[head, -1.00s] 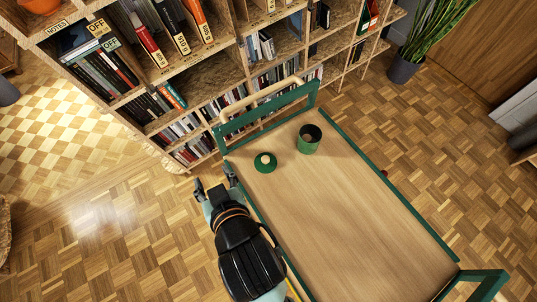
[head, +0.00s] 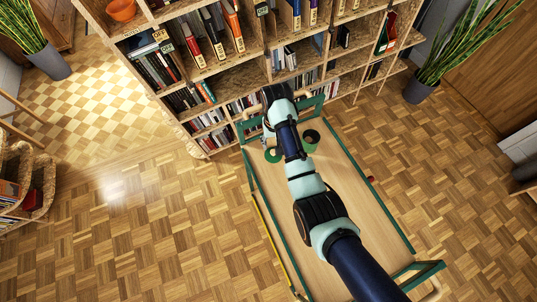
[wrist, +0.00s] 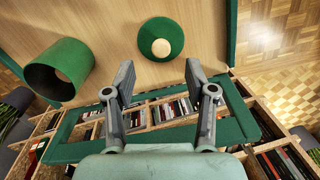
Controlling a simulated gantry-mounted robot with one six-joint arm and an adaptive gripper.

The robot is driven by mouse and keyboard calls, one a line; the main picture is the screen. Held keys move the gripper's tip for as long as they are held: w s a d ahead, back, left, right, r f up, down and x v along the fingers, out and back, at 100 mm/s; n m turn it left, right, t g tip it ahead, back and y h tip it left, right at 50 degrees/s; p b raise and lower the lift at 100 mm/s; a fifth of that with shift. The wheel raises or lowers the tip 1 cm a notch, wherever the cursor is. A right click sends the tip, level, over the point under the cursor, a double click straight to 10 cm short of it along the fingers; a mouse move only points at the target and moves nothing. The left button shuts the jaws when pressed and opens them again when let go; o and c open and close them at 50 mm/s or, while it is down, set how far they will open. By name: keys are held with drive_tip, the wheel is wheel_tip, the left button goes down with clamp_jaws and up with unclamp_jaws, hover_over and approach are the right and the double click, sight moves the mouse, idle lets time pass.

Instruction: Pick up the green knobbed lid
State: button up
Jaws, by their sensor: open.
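The green lid (wrist: 152,30) with its pale round knob lies on the wooden top of a green-framed cart (head: 385,215). In the head view the lid (head: 271,156) shows just left of my arm, partly covered. My gripper (wrist: 160,72) is open and empty. In the wrist view its two fingers point toward the lid, which appears beyond and between the fingertips, apart from them. My arm hides much of the gripper in the head view.
A bookshelf (head: 262,64) full of books stands close behind the cart's far end. The cart's green end frame (wrist: 85,152) with a pale handle rises there. Low green rails edge the cart. The right part of the cart top is clear.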

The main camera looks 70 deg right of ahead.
sight(273, 153)
wheel_tip(273, 153, down, 6)
drive_tip(key=shift+a+f+b, duration=0.15)
drive_tip(key=shift+f+b, duration=0.05)
drive_tip(key=shift+b, duration=0.9)
drive_tip(key=shift+r, duration=0.1)
drive_tip(key=c, duration=1)
